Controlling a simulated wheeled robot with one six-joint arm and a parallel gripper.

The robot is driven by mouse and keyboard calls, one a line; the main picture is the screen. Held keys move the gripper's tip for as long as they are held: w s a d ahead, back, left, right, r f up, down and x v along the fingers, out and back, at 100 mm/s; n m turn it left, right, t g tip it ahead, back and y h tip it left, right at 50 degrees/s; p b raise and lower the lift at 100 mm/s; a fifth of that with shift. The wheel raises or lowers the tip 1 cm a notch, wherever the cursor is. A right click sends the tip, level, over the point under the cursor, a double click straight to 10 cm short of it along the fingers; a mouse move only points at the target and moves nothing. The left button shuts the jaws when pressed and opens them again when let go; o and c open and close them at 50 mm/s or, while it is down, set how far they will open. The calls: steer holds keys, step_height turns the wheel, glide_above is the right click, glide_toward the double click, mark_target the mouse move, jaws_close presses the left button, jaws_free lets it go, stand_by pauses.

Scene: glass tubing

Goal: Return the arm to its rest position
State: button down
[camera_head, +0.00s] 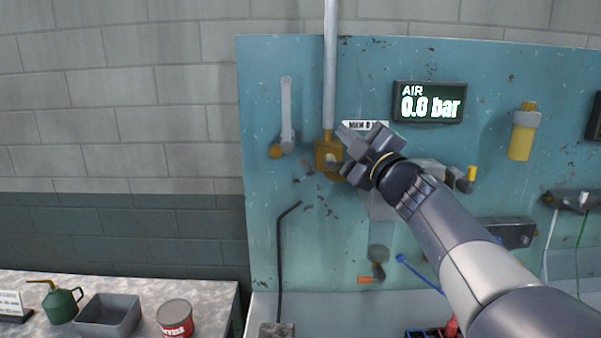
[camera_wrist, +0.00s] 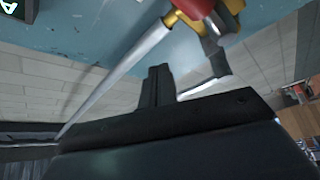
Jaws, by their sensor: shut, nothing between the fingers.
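My gripper (camera_head: 345,152) is raised in front of the teal panel (camera_head: 262,220), at the end of my arm, which reaches in from the lower right. It overlaps the right edge of a brass valve fitting (camera_head: 325,158) at the foot of a grey vertical pipe (camera_head: 330,65). In the wrist view my fingers (camera_wrist: 157,80) are together as one dark post with nothing between them. The brass fitting (camera_wrist: 232,8) with a red part (camera_wrist: 192,8) and the pipe (camera_wrist: 125,65) lie beyond them. I cannot tell the exact gap between gripper and fitting.
The display (camera_head: 430,102) reads AIR 0.0 bar. A speckled bench (camera_head: 215,292) at lower left holds a green oil can (camera_head: 63,304), grey bin (camera_head: 108,315) and red tin (camera_head: 175,318).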

steer(key=shift+a+r+n+g+p, duration=0.2)
steer(key=shift+a+n+g+p, duration=0.55)
steer(key=shift+n, duration=0.35)
steer(key=shift+d, duration=0.1)
steer(key=shift+f, duration=0.1)
